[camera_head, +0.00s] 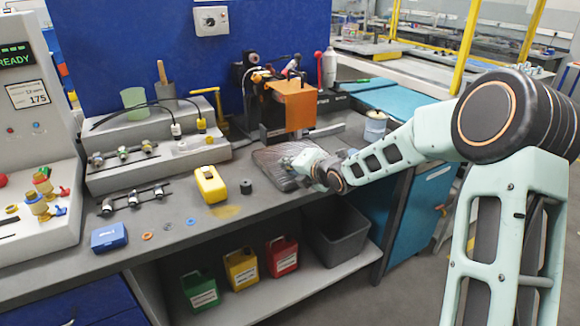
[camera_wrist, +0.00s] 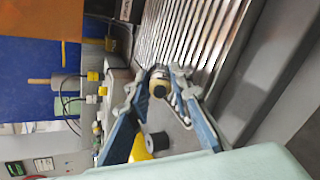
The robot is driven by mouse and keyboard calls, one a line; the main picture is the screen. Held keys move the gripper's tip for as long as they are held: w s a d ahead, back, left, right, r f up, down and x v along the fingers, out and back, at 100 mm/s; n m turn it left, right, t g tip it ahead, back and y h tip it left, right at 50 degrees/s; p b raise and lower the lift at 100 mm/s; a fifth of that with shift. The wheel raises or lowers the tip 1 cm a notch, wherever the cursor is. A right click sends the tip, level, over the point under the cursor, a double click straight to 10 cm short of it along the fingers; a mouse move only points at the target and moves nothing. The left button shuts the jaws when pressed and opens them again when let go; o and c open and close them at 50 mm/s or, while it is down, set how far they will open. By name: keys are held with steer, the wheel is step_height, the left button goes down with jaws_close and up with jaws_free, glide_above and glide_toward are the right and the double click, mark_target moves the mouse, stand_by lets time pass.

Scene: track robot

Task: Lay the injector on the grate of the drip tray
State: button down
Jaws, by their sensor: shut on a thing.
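The drip tray (camera_head: 268,158) is a flat, dark tray at the right of the bench top, partly behind my gripper. In the wrist view its ribbed metal grate (camera_wrist: 195,35) fills the upper middle. My gripper (camera_head: 302,166) is low over the tray. In the wrist view my gripper (camera_wrist: 158,84) has its blue fingers closed on the injector (camera_wrist: 158,85), a small part with a dark body and a pale yellowish end. The injector shows at the near edge of the grate; I cannot tell whether it touches it. In the head view the gripper hides it.
A yellow device (camera_head: 211,185) and a black cylinder (camera_head: 246,187) stand left of the tray. An orange block machine (camera_head: 290,105) stands behind it. A stepped grey stand (camera_head: 185,150) with several fittings is further left.

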steer(key=c, duration=2)
jaws_free()
steer(key=shift+s+d+f, duration=0.1)
steer(key=shift+s+f, duration=0.15)
steer(key=shift+f, duration=0.6)
steer(key=o, duration=0.3)
steer(key=shift+w+f, duration=0.15)
steer(key=shift+o, duration=0.2)
